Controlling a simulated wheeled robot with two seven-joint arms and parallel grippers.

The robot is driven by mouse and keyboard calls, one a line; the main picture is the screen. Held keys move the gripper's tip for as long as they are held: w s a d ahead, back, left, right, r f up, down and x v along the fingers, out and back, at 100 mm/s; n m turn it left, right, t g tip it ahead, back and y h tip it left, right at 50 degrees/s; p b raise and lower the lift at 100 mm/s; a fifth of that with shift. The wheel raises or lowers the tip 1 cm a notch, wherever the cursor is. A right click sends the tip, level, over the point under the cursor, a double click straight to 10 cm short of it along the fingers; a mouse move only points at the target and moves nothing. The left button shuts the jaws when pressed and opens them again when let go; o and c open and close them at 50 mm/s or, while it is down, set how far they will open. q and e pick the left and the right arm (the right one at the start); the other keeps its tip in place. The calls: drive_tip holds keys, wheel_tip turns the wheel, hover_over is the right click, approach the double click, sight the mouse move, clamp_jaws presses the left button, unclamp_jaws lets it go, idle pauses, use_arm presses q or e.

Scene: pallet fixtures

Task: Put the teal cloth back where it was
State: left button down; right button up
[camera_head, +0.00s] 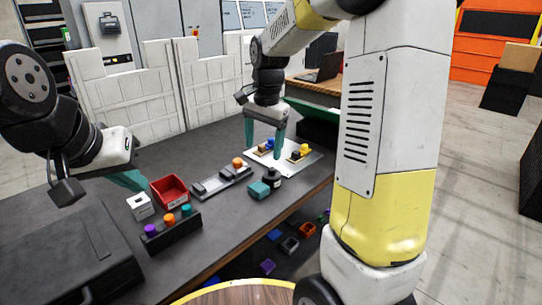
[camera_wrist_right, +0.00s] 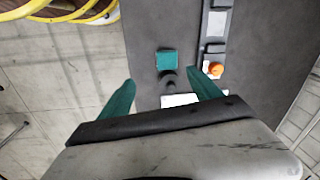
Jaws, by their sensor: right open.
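The teal cloth (camera_head: 259,190) lies on the dark table near its front edge, beside a small black bottle-like item (camera_head: 273,178). In the right wrist view the cloth (camera_wrist_right: 167,60) is a flat teal square, with the dark round item (camera_wrist_right: 168,80) just below it. My right gripper (camera_head: 263,153) is open and empty, its teal fingers pointing down above the table, behind the cloth. In the right wrist view the cloth shows beyond and between the fingertips (camera_wrist_right: 160,77). My left gripper (camera_head: 132,180) hangs at the left; its finger opening is unclear.
A grey rail tray (camera_head: 208,188) with an orange knob lies left of the cloth. A white board (camera_head: 315,157) with yellow, blue and black parts is behind it. A red bin (camera_head: 169,190), white box (camera_head: 140,207), peg block (camera_head: 172,234) and black case (camera_head: 70,265) fill the left side.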

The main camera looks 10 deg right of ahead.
drive_tip(key=s+r+n+t, duration=0.2)
drive_tip(key=s+r+n, duration=0.1)
drive_tip(key=s, duration=0.7)
drive_tip(key=s+d+r+n+t+y, duration=0.1)
drive_tip(key=s+r+n+t, duration=0.2)
drive_tip(key=s+n, duration=0.3)
drive_tip(key=s, duration=0.4)
drive_tip(key=shift+s+d+r+n+y, duration=0.25)
drive_tip(key=shift+s+r+n+y, duration=0.05)
drive_tip(key=shift+s+r, duration=0.1)
